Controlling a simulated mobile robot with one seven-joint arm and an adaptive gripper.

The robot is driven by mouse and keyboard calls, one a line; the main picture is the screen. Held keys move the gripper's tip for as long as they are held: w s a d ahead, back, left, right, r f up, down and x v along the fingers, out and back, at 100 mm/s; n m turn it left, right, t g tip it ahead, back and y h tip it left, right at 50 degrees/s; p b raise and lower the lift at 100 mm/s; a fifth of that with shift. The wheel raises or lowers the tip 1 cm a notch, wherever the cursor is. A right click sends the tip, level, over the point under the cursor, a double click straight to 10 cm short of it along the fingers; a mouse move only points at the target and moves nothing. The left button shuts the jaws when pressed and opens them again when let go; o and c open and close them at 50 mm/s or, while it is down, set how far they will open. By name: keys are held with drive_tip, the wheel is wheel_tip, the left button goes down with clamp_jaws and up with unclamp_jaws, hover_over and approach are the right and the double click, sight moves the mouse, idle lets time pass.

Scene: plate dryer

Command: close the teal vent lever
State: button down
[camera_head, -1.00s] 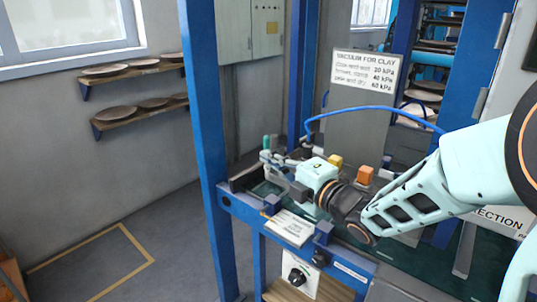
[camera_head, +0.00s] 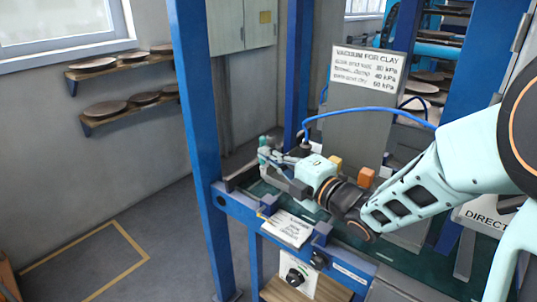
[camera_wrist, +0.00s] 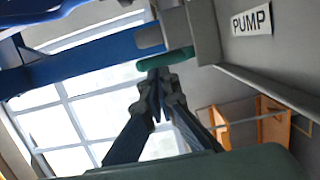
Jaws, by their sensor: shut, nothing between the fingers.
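The teal vent lever (camera_wrist: 166,60) shows in the wrist view as a rounded teal bar, beside a grey post and just beyond my fingertips. My gripper (camera_wrist: 158,76) is shut and empty, with its tips very close to the lever's underside in the picture; I cannot tell whether they touch. In the head view my gripper (camera_head: 270,157) is at the far left end of the blue bench frame. A small teal piece (camera_head: 263,140) stands by its fingers there, probably the lever's end. The lever's mount is mostly hidden in that view.
A blue upright (camera_head: 197,130) stands left of my gripper. A grey panel with a vacuum sign (camera_head: 368,68) and a blue hose (camera_head: 350,112) are behind my arm. Orange (camera_head: 366,177) and yellow (camera_head: 336,161) blocks are close to my wrist. A "PUMP" label (camera_wrist: 251,21) is at right in the wrist view.

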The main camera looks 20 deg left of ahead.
drive_tip(key=shift+r, duration=0.1)
drive_tip(key=shift+a+r+h+p, duration=0.15)
drive_tip(key=shift+h+p, duration=0.15)
drive_tip(key=shift+p, duration=0.2)
